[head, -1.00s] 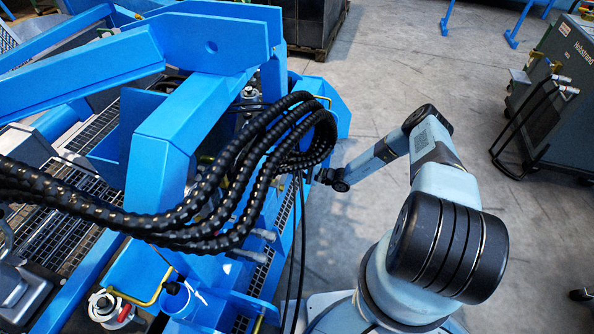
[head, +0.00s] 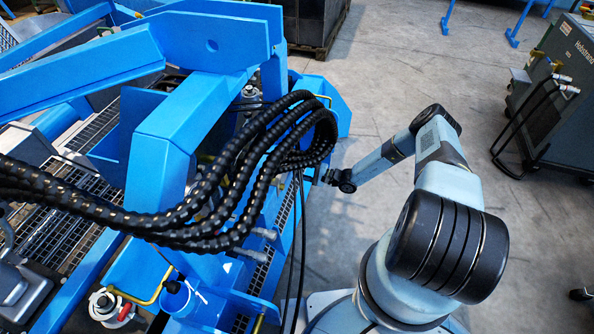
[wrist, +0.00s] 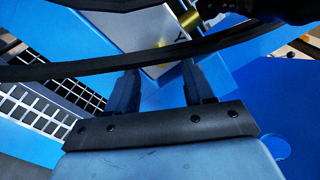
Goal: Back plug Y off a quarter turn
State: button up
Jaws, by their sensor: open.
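In the wrist view my gripper (wrist: 160,76) is open, its two dark fingers apart with nothing held between them. A pale grey plate (wrist: 140,28) with a dark mark that looks like a Y lies beyond the fingertips. A brass-coloured fitting (wrist: 207,14) stands by that mark at the top, with a black body to its right; I cannot tell for certain that this is plug Y. A black hose (wrist: 60,70) crosses the view in front of the fingertips. In the head view my gripper (head: 326,177) is small, beside the blue machine, and its fingers are not clear.
A thick bundle of black ribbed hoses (head: 265,140) arches over the blue frame (head: 160,150), close to my gripper. Thin black hoses hang below it. Open grey floor (head: 385,65) lies to the right. A dark cabinet with a cart (head: 555,100) stands at far right.

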jog(key=v, duration=1.1)
jog(key=shift+s+f, duration=0.1)
jog(key=shift+f, duration=0.1)
